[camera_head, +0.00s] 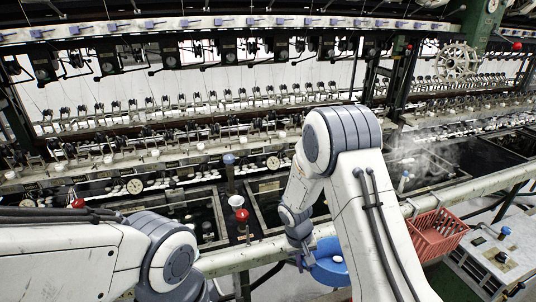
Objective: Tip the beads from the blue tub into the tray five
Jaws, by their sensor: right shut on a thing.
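The blue tub (328,274) is low in the middle of the picture, in front of the pale rail, partly hidden behind my right arm. A small white patch shows inside it; I cannot tell whether it is beads. My right gripper (303,262) is shut on the left side of the tub, its fingers small and partly hidden. My left arm comes in from the left, and its gripper is out of the frame. I cannot tell which tray is tray five; no number is readable.
Dark basins with metal rims lie behind the rail, one at left (185,213) and one at right (455,164). A red plastic crate (437,235) stands right of my right arm. Reeling machinery fills the back.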

